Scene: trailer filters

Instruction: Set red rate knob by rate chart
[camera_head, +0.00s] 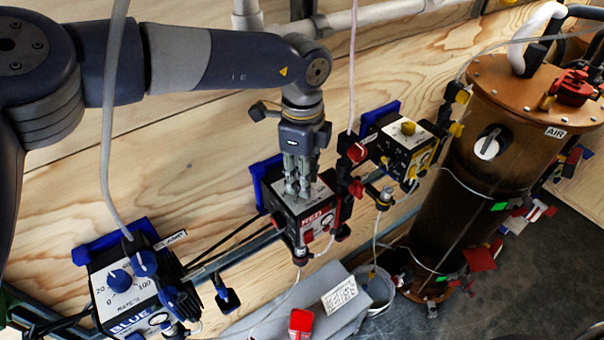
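The red-labelled pump box (318,215) is fixed to the plywood wall in the middle, with a white top face and a "RED" label. My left gripper (298,192) points down at this top face, its fingertips at or just above it. The fingers are close together; I cannot tell whether they grip anything. The red box's rate knob and its scale are hidden behind the gripper. No readable rate chart shows. A white label (340,296) with dark lettering lies on a grey case, too small to read surely. My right gripper is not in view.
A blue pump box (130,295) with blue knobs is at lower left, and a yellow one (405,145) is right of the red box. A brown tank (460,190) stands at right. Hoses hang near my arm. A grey case (262,318) and white bucket (378,285) sit below.

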